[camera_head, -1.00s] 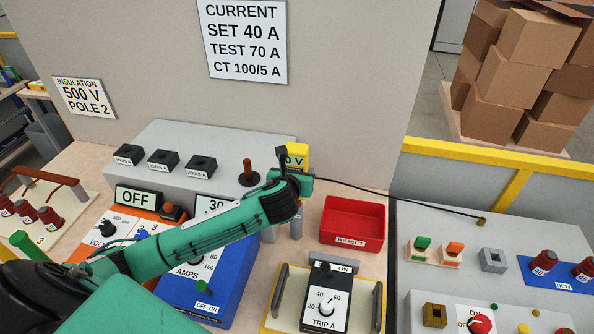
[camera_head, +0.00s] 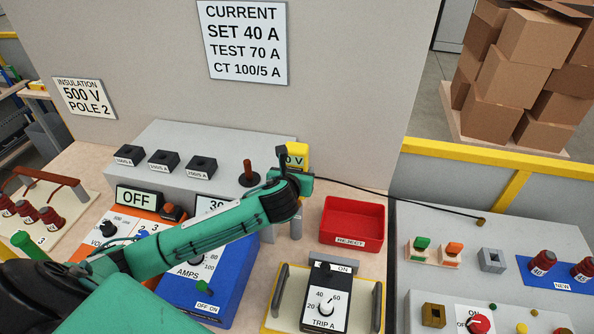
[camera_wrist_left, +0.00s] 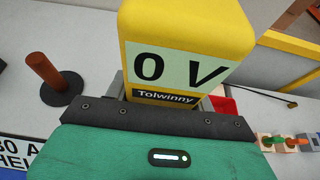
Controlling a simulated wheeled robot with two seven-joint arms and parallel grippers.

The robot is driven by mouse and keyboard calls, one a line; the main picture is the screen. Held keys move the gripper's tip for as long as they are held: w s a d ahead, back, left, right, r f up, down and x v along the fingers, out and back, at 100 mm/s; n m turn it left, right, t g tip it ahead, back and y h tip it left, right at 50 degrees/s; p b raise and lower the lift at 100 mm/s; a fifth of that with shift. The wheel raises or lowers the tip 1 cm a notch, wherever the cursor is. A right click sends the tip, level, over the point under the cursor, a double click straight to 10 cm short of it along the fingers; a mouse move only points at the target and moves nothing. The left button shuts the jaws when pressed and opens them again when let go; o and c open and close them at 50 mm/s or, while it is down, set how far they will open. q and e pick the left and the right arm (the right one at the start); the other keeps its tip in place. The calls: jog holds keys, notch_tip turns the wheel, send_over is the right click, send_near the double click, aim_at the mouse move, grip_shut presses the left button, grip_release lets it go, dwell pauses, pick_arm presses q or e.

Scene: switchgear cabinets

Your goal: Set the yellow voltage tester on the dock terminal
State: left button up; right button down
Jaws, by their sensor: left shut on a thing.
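The yellow voltage tester (camera_head: 296,155) stands behind the end of my left arm at the grey partition, its display partly covered in the head view. In the left wrist view the tester (camera_wrist_left: 185,35) fills the top middle, upright, with "0 V" on its display and "Tolwinny" below. My left gripper (camera_wrist_left: 165,98) is shut on the tester's lower part; its fingertips are mostly hidden behind the dark plate of the gripper. A grey post (camera_head: 296,226) shows below my left wrist; I cannot tell whether it belongs to the dock terminal. My right gripper is not in view.
A red reject tray (camera_head: 352,219) stands right of my wrist. A brown-handled lever (camera_head: 249,172) stands just left of the tester. A black cable runs right to a brass terminal (camera_head: 481,221). The blue amps unit (camera_head: 222,295) and trip unit (camera_head: 325,300) lie in front.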

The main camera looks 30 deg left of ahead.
pick_arm(q)
notch_tip(320, 180, up, 2)
jog(key=shift+r+p, duration=0.25)
jog(key=shift+p, duration=0.8)
jog(key=shift+r+b, duration=0.15)
jog(key=shift+b, duration=0.15)
jog(key=shift+r, duration=1.9)
